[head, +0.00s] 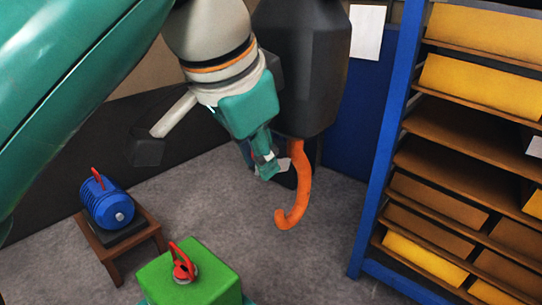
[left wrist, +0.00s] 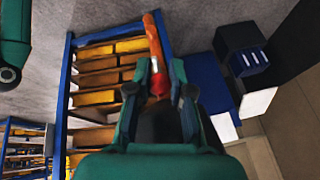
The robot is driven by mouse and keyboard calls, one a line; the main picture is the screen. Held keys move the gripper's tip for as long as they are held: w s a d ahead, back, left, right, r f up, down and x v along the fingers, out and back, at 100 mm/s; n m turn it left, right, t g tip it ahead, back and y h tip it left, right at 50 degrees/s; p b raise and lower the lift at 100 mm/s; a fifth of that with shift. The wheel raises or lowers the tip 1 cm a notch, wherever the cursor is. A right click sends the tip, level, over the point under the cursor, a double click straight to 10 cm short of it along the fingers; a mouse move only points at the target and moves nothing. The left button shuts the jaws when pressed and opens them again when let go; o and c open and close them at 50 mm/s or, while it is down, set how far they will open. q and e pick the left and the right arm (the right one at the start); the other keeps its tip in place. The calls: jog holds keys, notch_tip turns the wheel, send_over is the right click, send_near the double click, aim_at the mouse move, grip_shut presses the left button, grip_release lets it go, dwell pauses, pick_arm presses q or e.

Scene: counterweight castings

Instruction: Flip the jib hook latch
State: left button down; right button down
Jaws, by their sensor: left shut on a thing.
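The orange jib hook (head: 298,185) hangs below a dark grey hook block (head: 302,70), its tip curling to the left. My left gripper (head: 268,168) is at the left of the hook's upper shank, just under the block. In the left wrist view, the gripper (left wrist: 159,78) is shut on a small red piece (left wrist: 158,86), which looks like the latch. The orange hook (left wrist: 153,38) runs away from the fingertips there, with a silvery part between. In the head view the fingers hide most of the latch, so its angle cannot be told. My right gripper is in neither view.
A green casting (head: 210,285) with a red lifting eye (head: 182,264) stands below. A blue motor (head: 107,204) sits on a wooden stand (head: 112,262) at left. A blue-framed shelf (head: 385,150) with yellow boxes fills the right. The grey floor between is clear.

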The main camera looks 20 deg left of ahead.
pick_arm(q)
jog(key=shift+w, duration=0.25)
jog(key=c, duration=1.5)
grip_release()
jog(key=shift+s, duration=0.1)
jog(key=o, duration=0.5)
jog(key=shift+r, duration=0.1)
jog(key=shift+s+r, duration=0.2)
jog(key=shift+r, duration=0.2)
jog(key=s, duration=0.4)
jog(key=s+a, duration=0.1)
jog(key=s, duration=0.7)
jog(key=shift+a, duration=0.15)
